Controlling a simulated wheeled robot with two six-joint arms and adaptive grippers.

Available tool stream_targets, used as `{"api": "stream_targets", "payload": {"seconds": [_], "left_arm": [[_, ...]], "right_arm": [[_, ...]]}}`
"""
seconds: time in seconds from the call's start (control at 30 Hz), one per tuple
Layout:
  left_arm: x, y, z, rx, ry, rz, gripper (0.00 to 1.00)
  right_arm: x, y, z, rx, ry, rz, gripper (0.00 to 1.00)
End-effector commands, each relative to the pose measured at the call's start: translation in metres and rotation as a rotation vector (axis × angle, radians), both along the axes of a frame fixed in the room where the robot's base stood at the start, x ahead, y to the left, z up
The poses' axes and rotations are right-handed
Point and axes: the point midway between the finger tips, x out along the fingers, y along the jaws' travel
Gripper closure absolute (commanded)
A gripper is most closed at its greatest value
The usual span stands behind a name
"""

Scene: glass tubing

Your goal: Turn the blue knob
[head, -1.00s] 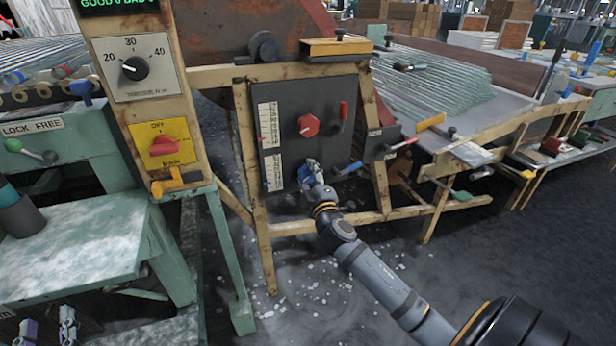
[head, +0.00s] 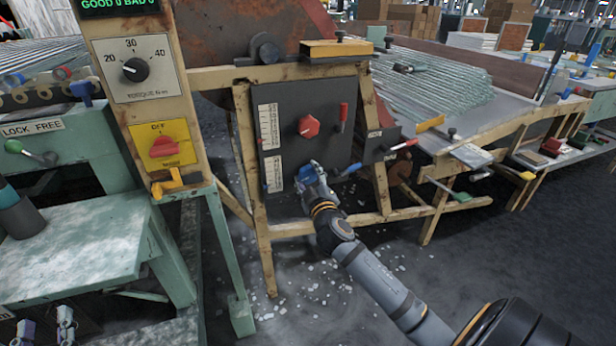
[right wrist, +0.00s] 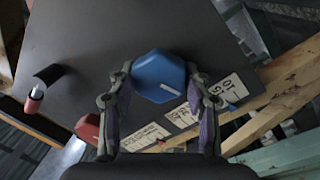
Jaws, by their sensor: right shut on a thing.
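The blue knob (head: 305,173) is low on the dark panel (head: 330,150) in the head view, partly hidden by my right gripper (head: 311,172). In the right wrist view the blue knob (right wrist: 158,77) is many-sided with a white line on its face. My right gripper (right wrist: 158,95) is shut on it, one finger against each side. My left gripper (head: 46,330) is at the bottom left corner of the head view, its two fingers apart with nothing seen between them.
A red knob (head: 309,126) and a red-handled lever (head: 343,112) are above the blue knob. A blue-handled lever (head: 349,169) sticks out close to its right. A post with a yellow switch plate (head: 178,131) stands left. Glass tubes (head: 440,80) lie behind.

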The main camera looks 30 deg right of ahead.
Motion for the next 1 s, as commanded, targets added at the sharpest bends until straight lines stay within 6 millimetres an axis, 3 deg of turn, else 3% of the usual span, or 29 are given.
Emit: {"api": "stream_targets", "payload": {"seconds": [0.2,0.23,0.4,0.77,1.0], "left_arm": [[0.0,0.0,0.0,0.0,0.001,0.0,0.6],[0.0,0.0,0.0,0.0,0.001,0.0,0.6],[0.0,0.0,-0.001,0.0,0.001,0.0,0.6],[0.001,0.0,0.0,0.003,-0.002,-0.001,0.6],[0.0,0.0,0.0,0.002,-0.001,-0.001,0.6]], "right_arm": [[0.0,0.0,-0.001,0.001,0.003,-0.001,0.82],[0.0,0.0,-0.001,0.0,0.003,-0.001,0.49],[0.0,0.0,-0.001,0.0,0.002,-0.001,0.28],[-0.005,0.001,-0.001,-0.001,0.003,0.001,0.28],[-0.052,0.017,-0.004,-0.003,0.006,0.002,0.28]]}}
